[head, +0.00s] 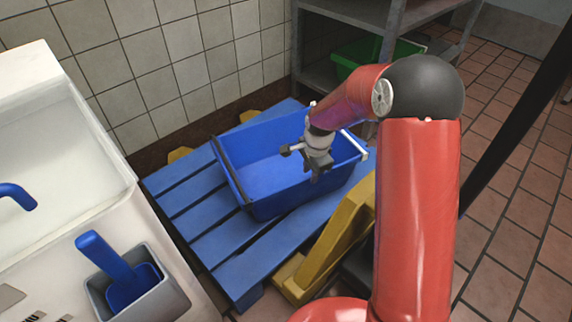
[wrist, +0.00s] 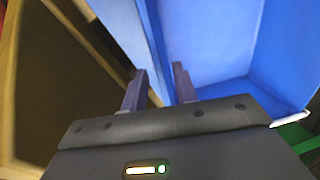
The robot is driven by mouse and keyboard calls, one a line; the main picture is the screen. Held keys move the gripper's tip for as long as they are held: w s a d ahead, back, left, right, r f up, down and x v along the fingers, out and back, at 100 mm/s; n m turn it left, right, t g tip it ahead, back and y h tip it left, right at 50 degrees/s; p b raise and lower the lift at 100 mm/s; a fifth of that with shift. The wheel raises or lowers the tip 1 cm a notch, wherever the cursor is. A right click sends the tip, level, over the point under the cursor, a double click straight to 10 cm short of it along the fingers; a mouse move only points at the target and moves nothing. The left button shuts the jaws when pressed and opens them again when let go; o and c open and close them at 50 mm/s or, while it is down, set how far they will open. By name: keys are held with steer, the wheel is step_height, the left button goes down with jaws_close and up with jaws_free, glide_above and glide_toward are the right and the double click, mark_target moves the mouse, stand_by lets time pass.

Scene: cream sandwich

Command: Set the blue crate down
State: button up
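The blue crate (head: 262,200) is upright and looks empty. It is on the blue slatted pallet (head: 222,232) in the head view, and I see no clear gap beneath it. It has a dark bar on its left end and a white bar on its right end. My gripper (head: 316,176) is at the crate's near side, toward the right. In the wrist view, my gripper's two fingers (wrist: 158,88) stand apart on either side of the crate's wall (wrist: 152,40), with space showing between them. The exact contact with the wall is hard to see.
A yellow frame (head: 335,235) stands close to the pallet's near right. A white sink counter (head: 75,185) is at the left, with a grey bin (head: 140,300) holding a blue scoop. A metal shelf (head: 340,12) with a green crate (head: 345,62) is behind. Tiled wall borders the pallet's back.

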mark_target(309, 184)
steer(key=f, duration=0.2)
steer(key=w+f+b, duration=0.1)
steer(key=f, duration=0.4)
steer(key=shift+w+f, duration=0.15)
jaws_close()
stand_by(1.2)
steer(key=shift+w, duration=0.1)
